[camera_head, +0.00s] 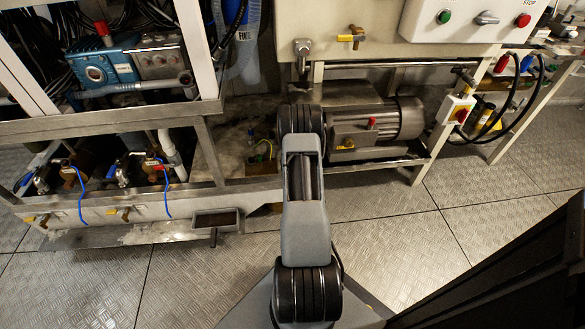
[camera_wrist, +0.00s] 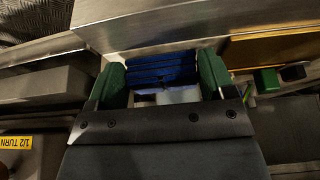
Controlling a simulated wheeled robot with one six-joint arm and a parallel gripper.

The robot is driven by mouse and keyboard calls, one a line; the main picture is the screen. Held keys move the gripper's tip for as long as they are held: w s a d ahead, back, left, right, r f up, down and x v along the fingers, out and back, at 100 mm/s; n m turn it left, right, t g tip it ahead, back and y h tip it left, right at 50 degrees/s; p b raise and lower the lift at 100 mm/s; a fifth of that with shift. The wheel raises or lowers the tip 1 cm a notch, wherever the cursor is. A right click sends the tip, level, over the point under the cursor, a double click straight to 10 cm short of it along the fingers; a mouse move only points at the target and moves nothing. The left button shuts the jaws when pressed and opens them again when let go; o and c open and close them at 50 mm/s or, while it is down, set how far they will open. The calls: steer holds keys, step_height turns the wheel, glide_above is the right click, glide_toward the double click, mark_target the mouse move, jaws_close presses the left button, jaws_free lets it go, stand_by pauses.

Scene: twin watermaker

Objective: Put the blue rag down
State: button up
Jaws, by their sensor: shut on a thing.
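My gripper (camera_wrist: 161,66) shows in the wrist view with a green finger on each side. It is shut on the blue rag (camera_wrist: 160,75), a dark blue, ridged bundle spanning the gap between the fingers. A pale patch shows just below the rag. A grey metal ledge (camera_wrist: 150,33) lies right beyond the rag; I cannot tell whether they touch. In the head view my arm reaches forward to the machine frame, and it hides the gripper and the rag.
In the head view, a motor (camera_head: 375,125) sits on the frame right of my arm. Valves with blue tubes (camera_head: 82,195) are at the left. A control box (camera_head: 470,20) is at the upper right.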

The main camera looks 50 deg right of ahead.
steer(key=shift+f, duration=0.2)
steer(key=o, duration=0.9)
steer(key=shift+r, duration=0.1)
steer(key=shift+r, duration=0.2)
steer(key=p+v, duration=0.4)
steer(key=v, duration=0.7)
steer(key=shift+s+r, duration=0.15)
steer(key=shift+r, duration=0.2)
steer(key=shift+s+a, duration=0.1)
